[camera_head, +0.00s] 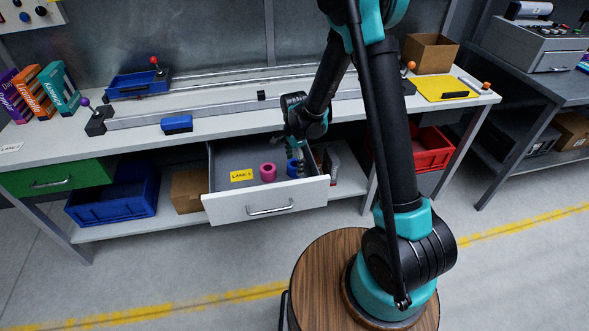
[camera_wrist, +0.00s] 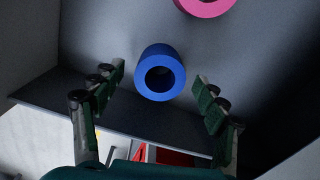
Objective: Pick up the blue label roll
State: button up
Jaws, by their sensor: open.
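The blue label roll (camera_wrist: 172,60) lies in the open drawer (camera_head: 262,207) under the workbench, with its hole facing the camera in the wrist view. It also shows in the head view (camera_head: 292,169), partly hidden by my gripper. My gripper (camera_wrist: 160,88) is open, with one finger on each side of the blue roll and visible gaps between fingers and roll. In the head view my gripper (camera_head: 297,155) reaches down into the right part of the drawer. A pink roll (camera_head: 267,172) stands left of the blue one; it also shows at the top of the wrist view (camera_wrist: 207,5).
The workbench top (camera_head: 230,122) overhangs the drawer's back. A blue bin (camera_head: 115,195), a cardboard box (camera_head: 188,190) and a red crate (camera_head: 432,150) sit below the bench.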

jog(key=shift+f, duration=0.65)
jog(key=shift+c, duration=0.3)
jog(key=c, duration=1.2)
jog(key=shift+r, duration=0.15)
